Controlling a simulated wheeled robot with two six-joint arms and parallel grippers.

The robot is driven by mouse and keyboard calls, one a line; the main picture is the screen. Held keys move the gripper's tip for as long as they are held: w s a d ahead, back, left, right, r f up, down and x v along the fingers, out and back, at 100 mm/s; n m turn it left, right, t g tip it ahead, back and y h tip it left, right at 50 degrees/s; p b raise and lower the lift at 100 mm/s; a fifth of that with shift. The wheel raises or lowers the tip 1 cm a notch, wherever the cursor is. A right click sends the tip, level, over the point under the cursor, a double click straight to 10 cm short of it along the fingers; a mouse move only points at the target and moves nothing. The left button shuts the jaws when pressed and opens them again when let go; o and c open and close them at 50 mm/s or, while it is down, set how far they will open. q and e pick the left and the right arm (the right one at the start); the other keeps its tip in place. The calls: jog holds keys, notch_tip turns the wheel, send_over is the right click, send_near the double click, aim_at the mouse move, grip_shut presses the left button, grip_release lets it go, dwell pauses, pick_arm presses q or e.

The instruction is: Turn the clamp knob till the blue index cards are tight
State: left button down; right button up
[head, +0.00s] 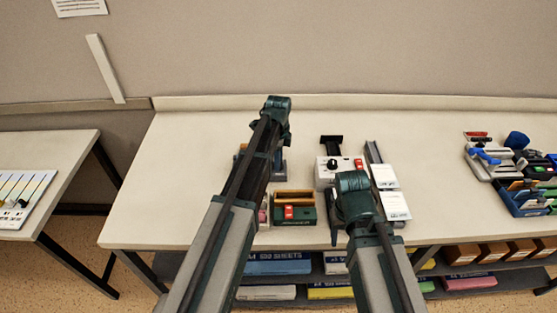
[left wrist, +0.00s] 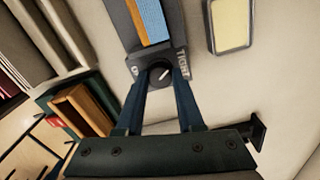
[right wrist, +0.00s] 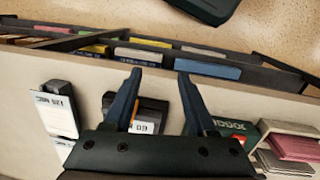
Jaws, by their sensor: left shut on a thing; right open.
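The dark grey clamp (left wrist: 178,56) shows in the left wrist view, with the blue index cards (left wrist: 153,20) standing in its slot beside an orange-brown strip. Its round black knob (left wrist: 160,75) has a white pointer line slanting to the upper right, towards the word TIGHT on the clamp. My left gripper (left wrist: 160,82) is shut on the knob, one finger on each side. In the head view my left arm hides most of the clamp. My right gripper (right wrist: 160,76) is open and empty, above the table's front part.
A green tray (head: 308,215) with a red piece, a white device (head: 324,177) with a black knob, and white cards (head: 395,206) lie near my grippers. Tools and a blue bin (head: 522,207) stand at the right. The table (head: 180,190) is clear at left.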

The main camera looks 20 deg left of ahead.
pick_arm(q)
jog(key=shift+m, duration=0.4)
jog(key=c, duration=0.8)
grip_release()
notch_tip(320, 180, up, 14)
jog(key=p, duration=1.3)
jog(key=shift+f+p, duration=0.1)
jog(key=shift+p, duration=0.3)
